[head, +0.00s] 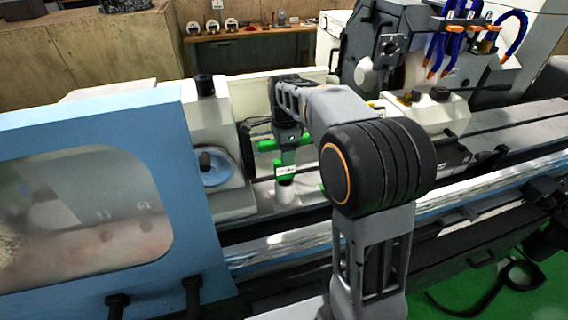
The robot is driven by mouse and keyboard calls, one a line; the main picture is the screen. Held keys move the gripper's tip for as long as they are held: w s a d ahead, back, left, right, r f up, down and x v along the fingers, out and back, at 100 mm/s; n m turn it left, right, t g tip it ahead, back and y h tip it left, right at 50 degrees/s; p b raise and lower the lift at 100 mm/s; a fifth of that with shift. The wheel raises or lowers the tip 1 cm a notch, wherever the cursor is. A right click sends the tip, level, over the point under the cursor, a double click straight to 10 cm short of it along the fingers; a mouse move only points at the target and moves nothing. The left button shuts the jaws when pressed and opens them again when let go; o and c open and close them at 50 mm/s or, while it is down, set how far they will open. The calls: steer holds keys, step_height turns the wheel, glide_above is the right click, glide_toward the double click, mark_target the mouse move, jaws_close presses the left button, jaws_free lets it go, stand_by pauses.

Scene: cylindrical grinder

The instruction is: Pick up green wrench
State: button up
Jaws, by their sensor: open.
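My gripper (285,178) is at the end of my arm, pointing down over the middle of the grinder's bed. Green parts show around it, with a pale lower end beneath. I cannot make out a green wrench with certainty; the green crosspiece and body at the gripper cannot be told apart from my gripper's own parts. The fingertips are small and unclear, and nothing can be seen held between them. My forearm and elbow hide part of the bed to the right.
The grinder's blue cover with a window (85,210) stands at the left, beside the white headstock (215,125). A grinding head with blue hoses (455,50) stands at the back right. A bench with several gauges (255,35) is behind. Green floor (440,300) shows lower right.

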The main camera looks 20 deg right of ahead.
jaws_close()
stand_by(0.5)
steer(key=shift+r, duration=0.1)
